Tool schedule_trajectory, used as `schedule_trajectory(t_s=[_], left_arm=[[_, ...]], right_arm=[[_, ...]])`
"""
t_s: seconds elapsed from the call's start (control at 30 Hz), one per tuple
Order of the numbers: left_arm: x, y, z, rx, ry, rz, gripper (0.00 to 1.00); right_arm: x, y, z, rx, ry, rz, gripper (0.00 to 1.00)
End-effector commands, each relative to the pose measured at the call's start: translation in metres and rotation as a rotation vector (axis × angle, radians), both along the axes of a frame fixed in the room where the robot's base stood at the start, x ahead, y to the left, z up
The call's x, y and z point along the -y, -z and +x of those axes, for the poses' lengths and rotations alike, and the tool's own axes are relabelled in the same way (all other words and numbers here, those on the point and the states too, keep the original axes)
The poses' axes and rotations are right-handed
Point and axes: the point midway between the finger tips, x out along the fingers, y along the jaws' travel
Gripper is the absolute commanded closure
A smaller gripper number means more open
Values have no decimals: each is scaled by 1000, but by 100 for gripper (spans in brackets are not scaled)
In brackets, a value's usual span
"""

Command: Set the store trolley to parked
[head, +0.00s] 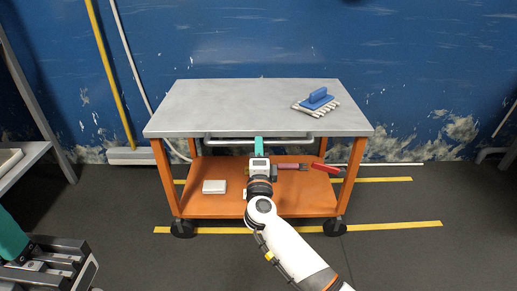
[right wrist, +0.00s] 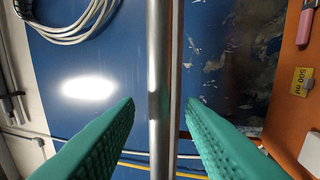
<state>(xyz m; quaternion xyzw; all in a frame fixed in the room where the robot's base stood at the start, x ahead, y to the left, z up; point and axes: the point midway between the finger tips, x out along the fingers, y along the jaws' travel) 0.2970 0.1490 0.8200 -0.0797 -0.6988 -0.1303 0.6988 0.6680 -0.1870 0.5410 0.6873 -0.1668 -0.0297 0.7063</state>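The store trolley (head: 215,110) has a grey top, an orange frame and a lower orange shelf (head: 215,208). Its grey handle bar (head: 225,141) runs along the near side, and the bar also crosses the right wrist view (right wrist: 159,60). My right gripper (head: 259,146) is at the middle of the handle. In the right wrist view, its green fingers stand apart on either side of the bar, with gaps on both sides. My left gripper (head: 40,262) is at the lower left, cut off by the frame, away from the trolley; its opening cannot be made out.
Yellow floor lines (head: 395,226) run beneath the trolley; its near wheels (head: 182,229) are at the nearer line. A blue brush-like tool (head: 317,98) lies on top. A white box (head: 214,187) and red-handled tool (head: 326,168) are on the shelf. A blue wall (head: 420,60) stands behind.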

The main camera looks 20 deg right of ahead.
Motion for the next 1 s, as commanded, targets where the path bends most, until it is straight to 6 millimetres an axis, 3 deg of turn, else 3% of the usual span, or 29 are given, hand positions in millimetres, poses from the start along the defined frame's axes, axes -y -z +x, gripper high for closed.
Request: schedule_trajectory(t_s=[0.2, 0.57, 0.8, 1.0], left_arm=[[1, -4, -2, 34, -2, 2, 100], [1, -6, -2, 40, -2, 2, 100], [1, -6, -3, 41, -2, 2, 100], [1, -7, -3, 41, -1, 2, 100]], right_arm=[[7, -3, 23, 0, 0, -2, 64], [8, -5, 27, 0, 0, -1, 64], [8, -5, 27, 0, 0, -1, 100], [8, -5, 27, -1, 0, -1, 100]])
